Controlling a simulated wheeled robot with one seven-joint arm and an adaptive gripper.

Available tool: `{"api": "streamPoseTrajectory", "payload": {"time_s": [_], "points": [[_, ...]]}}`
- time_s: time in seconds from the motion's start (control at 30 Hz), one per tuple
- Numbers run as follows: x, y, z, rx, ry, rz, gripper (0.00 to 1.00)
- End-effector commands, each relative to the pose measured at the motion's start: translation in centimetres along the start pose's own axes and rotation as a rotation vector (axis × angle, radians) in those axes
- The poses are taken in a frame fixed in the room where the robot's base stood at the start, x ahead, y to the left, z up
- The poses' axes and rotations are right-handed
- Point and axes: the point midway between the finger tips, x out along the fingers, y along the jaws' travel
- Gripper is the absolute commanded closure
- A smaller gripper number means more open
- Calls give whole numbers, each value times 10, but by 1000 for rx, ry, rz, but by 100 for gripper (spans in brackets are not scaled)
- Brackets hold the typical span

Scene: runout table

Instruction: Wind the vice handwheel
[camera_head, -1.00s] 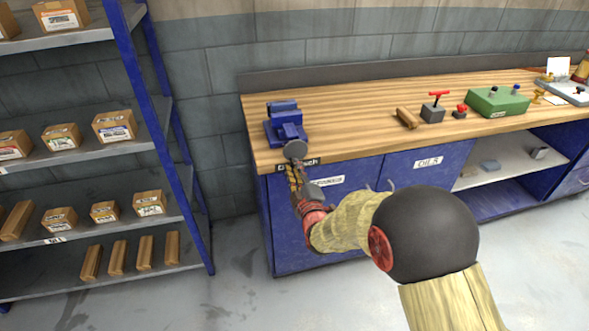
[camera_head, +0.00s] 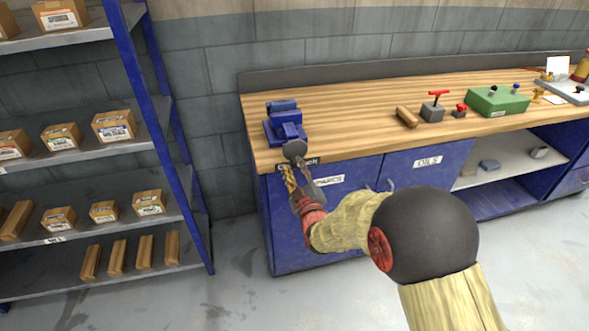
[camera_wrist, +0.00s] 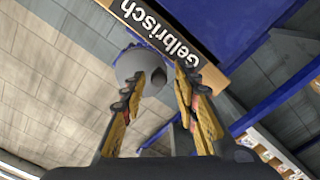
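The blue vice (camera_head: 285,124) is fixed on the left end of the wooden workbench, near its front edge. Its grey handwheel (camera_head: 294,149) is a round disc at the bench's front edge. In the wrist view the handwheel (camera_wrist: 128,66) lies beyond my fingertips, with a small grey knob (camera_wrist: 158,77) on its rim side. My gripper (camera_head: 296,168) is just below and in front of the wheel. In the wrist view my gripper (camera_wrist: 160,80) is open, its fingers on either side of the knob with gaps. I cannot tell whether either finger touches.
The workbench (camera_head: 350,125) has blue cabinets below. A wooden block (camera_head: 407,118), a grey block with a red handle (camera_head: 433,112) and a green box (camera_head: 497,102) stand further right. A shelf rack with a blue post (camera_head: 150,120) stands left. The floor between is clear.

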Motion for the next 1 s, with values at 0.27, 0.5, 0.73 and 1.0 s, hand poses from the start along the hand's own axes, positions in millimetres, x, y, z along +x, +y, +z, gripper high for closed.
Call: {"api": "streamPoseTrajectory", "payload": {"time_s": [0.27,0.5,0.73,1.0], "points": [[0,0,-1,223,0,0,70],[0,0,-1,416,1,0,70],[0,1,-2,699,1,0,70],[0,1,-2,851,1,0,70]]}}
